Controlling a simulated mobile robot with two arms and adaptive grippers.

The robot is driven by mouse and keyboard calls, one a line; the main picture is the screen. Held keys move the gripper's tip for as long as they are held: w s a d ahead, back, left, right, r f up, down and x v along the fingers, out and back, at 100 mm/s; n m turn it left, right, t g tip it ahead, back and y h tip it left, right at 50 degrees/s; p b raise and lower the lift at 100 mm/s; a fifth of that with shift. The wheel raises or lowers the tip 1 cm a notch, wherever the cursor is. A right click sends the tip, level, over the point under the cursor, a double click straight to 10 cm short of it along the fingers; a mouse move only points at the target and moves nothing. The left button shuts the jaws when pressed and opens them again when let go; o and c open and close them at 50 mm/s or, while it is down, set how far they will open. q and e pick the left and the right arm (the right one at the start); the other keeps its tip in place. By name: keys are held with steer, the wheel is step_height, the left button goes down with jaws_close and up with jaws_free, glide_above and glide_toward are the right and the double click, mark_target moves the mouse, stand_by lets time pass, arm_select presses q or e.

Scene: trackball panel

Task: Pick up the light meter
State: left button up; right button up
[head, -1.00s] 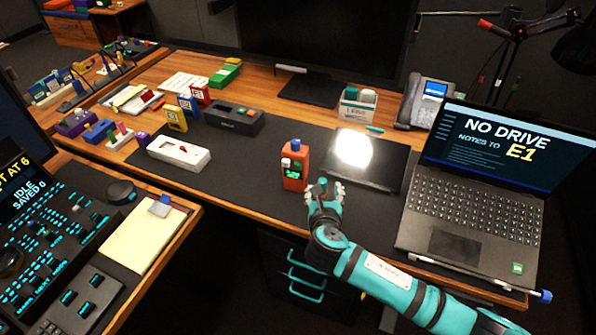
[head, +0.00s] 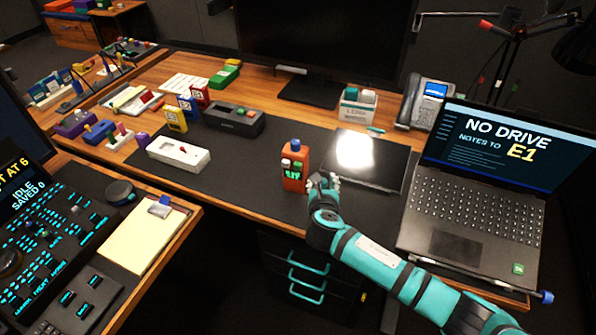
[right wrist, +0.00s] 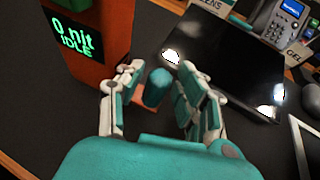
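The light meter, as I take it, is an upright orange device (head: 295,168) with a lit green display, standing on the dark desk mat. In the right wrist view the orange device (right wrist: 92,72) is at the upper left, its screen reading IDLE, its top cut off. My right gripper (head: 323,182) is close beside its right front side. In the right wrist view my right gripper (right wrist: 158,82) has its fingers apart, with the device left of them, not between them. Whether a finger touches it I cannot tell. My left gripper is not in view.
A glossy black panel (head: 378,172) lies right of the device, and a laptop (head: 470,205) stands farther right. A white box (head: 178,155) and a dark grey box (head: 235,119) are to the left. The mat (head: 240,180) between white box and device is clear.

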jaws_close()
steer(key=shift+r, duration=0.4)
step_height(320, 180, up, 3)
steer(key=shift+r, duration=0.1)
steer(key=s+a+r, duration=0.1)
steer(key=s, duration=1.5)
steer(key=shift+a, duration=0.3)
steer(key=shift+w, duration=0.2)
